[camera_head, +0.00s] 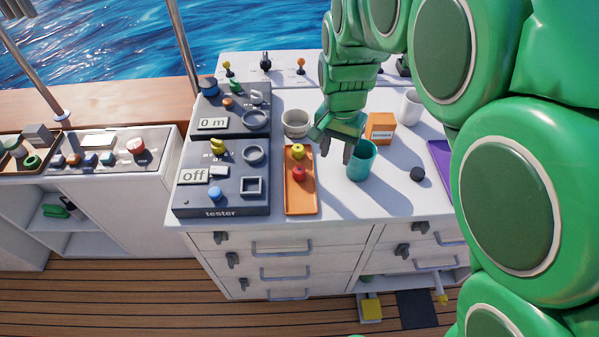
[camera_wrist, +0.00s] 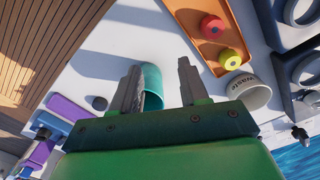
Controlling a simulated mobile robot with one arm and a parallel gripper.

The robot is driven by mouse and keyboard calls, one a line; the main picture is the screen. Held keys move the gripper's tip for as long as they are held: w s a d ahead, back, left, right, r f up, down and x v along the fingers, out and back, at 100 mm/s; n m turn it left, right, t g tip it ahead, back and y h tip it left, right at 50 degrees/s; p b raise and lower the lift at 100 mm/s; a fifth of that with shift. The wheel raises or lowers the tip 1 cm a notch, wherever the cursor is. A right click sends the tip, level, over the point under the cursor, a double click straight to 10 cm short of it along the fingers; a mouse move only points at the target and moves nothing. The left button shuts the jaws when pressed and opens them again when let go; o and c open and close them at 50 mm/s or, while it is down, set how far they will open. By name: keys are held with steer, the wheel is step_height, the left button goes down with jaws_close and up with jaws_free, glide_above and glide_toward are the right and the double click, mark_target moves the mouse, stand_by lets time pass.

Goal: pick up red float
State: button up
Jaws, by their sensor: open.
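The red float (camera_head: 298,174) is a small red piece on the orange tray (camera_head: 301,207), near the middle, just in front of a yellow float (camera_head: 298,152). The wrist view also shows the red float (camera_wrist: 212,26) on the tray at the top, with the yellow one (camera_wrist: 231,61) beside it. My gripper (camera_head: 335,150) is open and empty. It is above the counter, to the right of the tray and next to a teal cup (camera_head: 361,163). In the wrist view its two fingers (camera_wrist: 158,85) point toward the counter, with the cup partly hidden behind the left finger.
The dark tester box (camera_head: 222,199) stands left of the tray. A whitish bowl (camera_head: 296,123) stands behind it. An orange box (camera_head: 382,127), a white cup (camera_head: 410,105) and a dark puck (camera_head: 417,174) are to the right. Bare counter lies in front of the teal cup.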

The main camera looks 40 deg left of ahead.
glide_above(299, 170)
step_height(299, 170, down, 3)
steer(key=shift+d+f+n, duration=0.1)
steer(key=shift+n, duration=0.2)
steer(key=shift+f, duration=3.75)
steer(key=c, duration=0.7)
steer(key=shift+o, duration=0.2)
steer(key=shift+r, duration=0.1)
